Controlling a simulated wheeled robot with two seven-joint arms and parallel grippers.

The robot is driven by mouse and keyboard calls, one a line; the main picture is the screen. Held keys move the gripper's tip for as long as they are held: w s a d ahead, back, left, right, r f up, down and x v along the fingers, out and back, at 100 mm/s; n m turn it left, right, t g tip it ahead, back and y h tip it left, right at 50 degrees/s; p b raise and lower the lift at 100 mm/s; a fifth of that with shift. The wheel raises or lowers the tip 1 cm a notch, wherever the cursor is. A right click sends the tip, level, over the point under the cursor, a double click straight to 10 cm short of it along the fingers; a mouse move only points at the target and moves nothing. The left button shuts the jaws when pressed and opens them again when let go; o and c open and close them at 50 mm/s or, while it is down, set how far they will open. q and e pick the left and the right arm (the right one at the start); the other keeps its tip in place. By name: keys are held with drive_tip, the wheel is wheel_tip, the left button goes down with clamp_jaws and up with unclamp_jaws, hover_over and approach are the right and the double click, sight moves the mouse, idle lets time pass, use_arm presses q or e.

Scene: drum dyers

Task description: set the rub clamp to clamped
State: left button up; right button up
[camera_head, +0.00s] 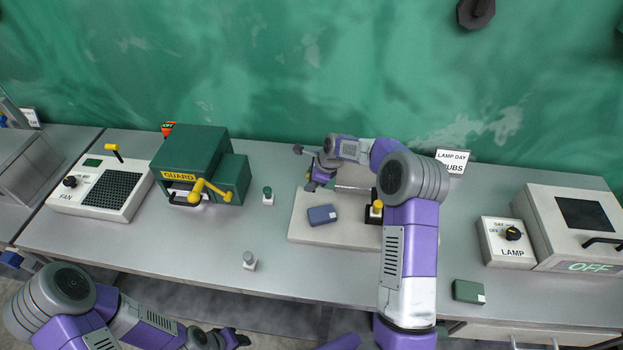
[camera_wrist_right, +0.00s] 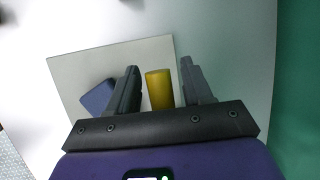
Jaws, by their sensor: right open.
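The rub clamp sits on a pale board (camera_head: 310,235) in the middle of the bench. In the head view a yellow knob on a black block (camera_head: 376,209) and a grey metal bar (camera_head: 355,188) show there. My right gripper (camera_head: 314,180) is over the board's back part and hides what is below it. In the right wrist view a yellow cylinder (camera_wrist_right: 159,90) stands between the open fingers of that gripper (camera_wrist_right: 158,82), with gaps on both sides. I cannot tell its contact or the clamp's setting. My left gripper (camera_head: 238,338) is low at the front, off the bench; its fingers are unclear.
A blue block (camera_head: 322,214) lies on the board, also in the wrist view (camera_wrist_right: 97,97). A green guard box (camera_head: 190,160) and a fan unit (camera_head: 105,187) stand left. A lamp box (camera_head: 506,243) and green block (camera_head: 468,291) are right.

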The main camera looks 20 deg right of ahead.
drive_tip(key=shift+c, duration=0.3)
clamp_jaws()
drive_tip(key=t+b, duration=0.1)
drive_tip(key=b, duration=0.1)
drive_tip(key=s+a+t+h+b, duration=0.1)
drive_tip(key=b, duration=0.2)
drive_tip(key=s+n+t+h+b, duration=0.1)
drive_tip(key=t+b, duration=0.1)
drive_tip(key=shift+a+f+b, duration=0.25)
drive_tip(key=shift+f+b, duration=0.1)
drive_tip(key=shift+f, duration=0.05)
drive_tip(key=shift+s+a+f+t+h+b, duration=0.15)
drive_tip(key=shift+s+t+h+b, duration=0.4)
drive_tip(key=shift+t+b, duration=0.6)
drive_tip(key=shift+w, duration=0.1)
drive_tip(key=shift+o, duration=0.3)
unclamp_jaws()
